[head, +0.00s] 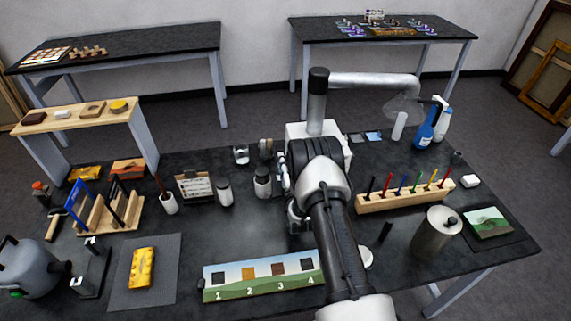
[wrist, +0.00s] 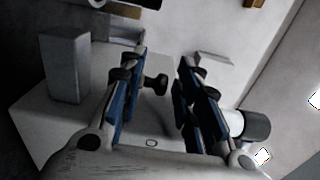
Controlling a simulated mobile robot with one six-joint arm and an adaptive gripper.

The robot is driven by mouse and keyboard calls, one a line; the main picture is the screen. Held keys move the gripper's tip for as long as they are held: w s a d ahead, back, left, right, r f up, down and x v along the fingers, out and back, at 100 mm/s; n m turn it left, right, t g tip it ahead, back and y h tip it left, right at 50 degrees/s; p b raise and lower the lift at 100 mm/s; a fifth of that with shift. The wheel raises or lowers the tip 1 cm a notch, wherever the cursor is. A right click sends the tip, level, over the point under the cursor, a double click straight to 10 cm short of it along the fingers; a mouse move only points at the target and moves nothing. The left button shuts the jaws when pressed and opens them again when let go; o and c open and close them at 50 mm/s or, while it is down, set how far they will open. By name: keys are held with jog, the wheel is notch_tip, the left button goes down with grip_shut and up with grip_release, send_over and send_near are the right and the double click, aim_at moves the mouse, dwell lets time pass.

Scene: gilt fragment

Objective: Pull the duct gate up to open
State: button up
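The extraction duct stands at the back of the bench, with a white base box (head: 338,133), a dark-capped post (head: 317,98) and a grey horizontal pipe (head: 375,79). In the wrist view, a small black knob (wrist: 156,84) shows between the fingers, in front of pale box surfaces. It looks like the gate's handle, but the gate plate is not clearly seen. My gripper (wrist: 163,60) is open, with blue-padded fingers either side of the knob and a visible gap to each. In the head view my arm hides most of the gripper and the duct's front.
A grey block (wrist: 66,65) stands left of the fingers. Jars (head: 262,182) stand left of my arm. A wooden rack of coloured tools (head: 405,194) and a blue spray bottle (head: 424,128) stand right. A numbered strip (head: 262,279) lies in front.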

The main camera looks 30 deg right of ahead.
jog(key=shift+s, duration=0.1)
jog(key=v, duration=1.2)
jog(key=shift+r, duration=0.1)
jog(key=w+a+r+n+g+y+b, duration=0.25)
jog(key=w+r+n, duration=0.3)
jog(key=r, duration=0.35)
jog(key=s+a+r+n+g, duration=0.35)
jog(key=a+r+n, duration=0.2)
jog(key=r, duration=0.35)
jog(key=s+a+r+n+g+b, duration=0.1)
jog(key=s+a+n+g, duration=0.1)
jog(key=s, duration=0.9)
jog(key=s+a+r+n+g+y+b, duration=0.1)
jog(key=s+a+n, duration=0.3)
jog(key=s, duration=0.8)
jog(key=s+a+r+n+g+y+b, duration=0.1)
jog(key=s+a+r+n+g, duration=0.2)
jog(key=s, duration=0.8)
jog(key=shift+s+n+g, duration=0.4)
jog(key=shift+n, duration=0.2)
